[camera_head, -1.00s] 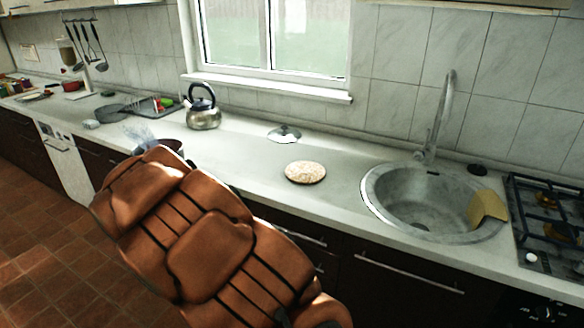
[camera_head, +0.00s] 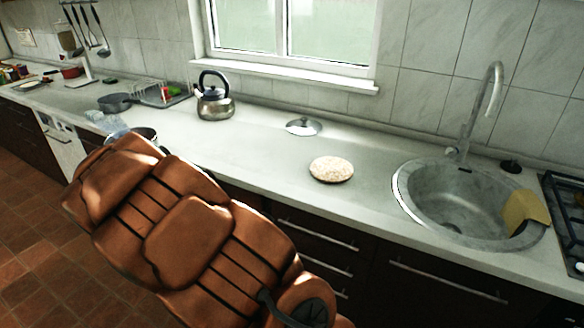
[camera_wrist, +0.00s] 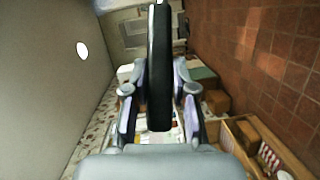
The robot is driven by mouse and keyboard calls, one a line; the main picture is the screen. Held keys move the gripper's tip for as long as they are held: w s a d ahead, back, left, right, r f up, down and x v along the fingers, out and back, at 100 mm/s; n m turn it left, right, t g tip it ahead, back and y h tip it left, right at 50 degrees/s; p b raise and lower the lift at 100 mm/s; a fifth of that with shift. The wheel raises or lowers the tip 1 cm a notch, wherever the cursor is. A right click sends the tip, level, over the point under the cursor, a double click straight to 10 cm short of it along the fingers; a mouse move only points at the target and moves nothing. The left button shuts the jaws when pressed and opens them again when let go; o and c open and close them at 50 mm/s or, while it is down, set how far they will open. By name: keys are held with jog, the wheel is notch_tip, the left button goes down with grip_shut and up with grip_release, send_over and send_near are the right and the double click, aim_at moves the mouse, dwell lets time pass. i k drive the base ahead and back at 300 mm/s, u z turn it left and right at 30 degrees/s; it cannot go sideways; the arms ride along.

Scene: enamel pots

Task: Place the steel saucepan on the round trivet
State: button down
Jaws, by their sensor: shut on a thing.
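The steel saucepan (camera_head: 147,134) shows only as a dark rim and a bit of wall behind my orange arm, at the left in the head view. Most of it is hidden. My gripper (camera_head: 110,126) is partly visible beside it. In the wrist view my gripper (camera_wrist: 160,105) is shut on the saucepan's long black handle (camera_wrist: 159,50), which stands upright in the picture between the two fingers. The round trivet (camera_head: 331,169), pale and speckled, lies flat and empty on the counter, well to the right of the saucepan.
A kettle (camera_head: 214,100) and a glass-and-steel lid (camera_head: 303,126) stand behind on the counter (camera_head: 250,150). A dark pan (camera_head: 116,103) and a dish rack (camera_head: 163,95) are at the left. The sink (camera_head: 455,205) is right of the trivet. The counter around the trivet is clear.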

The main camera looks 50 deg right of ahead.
aim_at(321, 179)
jog(key=u, duration=1.35)
jog(key=i, duration=1.4)
jog(key=z, duration=3.15)
